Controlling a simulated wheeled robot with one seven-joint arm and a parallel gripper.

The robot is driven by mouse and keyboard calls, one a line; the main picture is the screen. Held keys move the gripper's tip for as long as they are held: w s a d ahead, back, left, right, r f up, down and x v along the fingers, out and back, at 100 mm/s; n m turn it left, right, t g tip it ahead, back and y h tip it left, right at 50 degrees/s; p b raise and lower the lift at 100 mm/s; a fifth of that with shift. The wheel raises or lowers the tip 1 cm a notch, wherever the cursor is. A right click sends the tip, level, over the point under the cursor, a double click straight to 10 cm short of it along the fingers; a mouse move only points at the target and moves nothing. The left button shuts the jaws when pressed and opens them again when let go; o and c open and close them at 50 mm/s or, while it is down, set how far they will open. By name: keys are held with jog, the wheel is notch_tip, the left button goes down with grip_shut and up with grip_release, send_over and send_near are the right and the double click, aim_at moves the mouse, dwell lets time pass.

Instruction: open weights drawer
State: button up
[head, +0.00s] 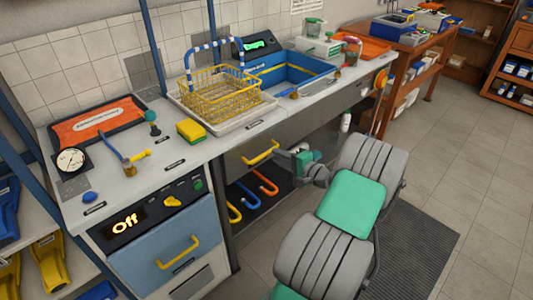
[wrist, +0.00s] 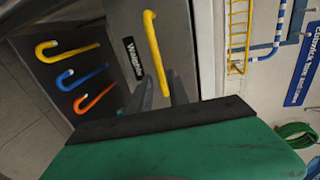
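The weights drawer (head: 237,165) has a dark grey front under the counter and appears shut. A yellow bar handle (head: 262,152) crosses its front. In the wrist view, the drawer front (wrist: 185,38) carries a "Weights" label (wrist: 133,60) beside the yellow handle (wrist: 155,50). My gripper (head: 283,158) is just in front of the drawer, to the right of the handle. In the wrist view, my gripper (wrist: 160,95) has two dark fingers apart, with one end of the handle showing between them. I cannot tell whether they touch it.
Yellow, blue and orange hooks (head: 265,183) sit below the drawer. A blue drawer (head: 160,255) with an "Off" display is at left. The counter holds a yellow wire basket (head: 215,95) and a blue basin (head: 290,75). A dark mat (head: 425,245) lies on the floor at right.

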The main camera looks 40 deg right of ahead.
aim_at(268, 151)
jog(key=x, duration=0.5)
jog(key=shift+w+a, duration=0.25)
jog(key=shift+w, duration=0.15)
jog(key=shift+s, duration=0.1)
grip_shut()
dwell(0.9)
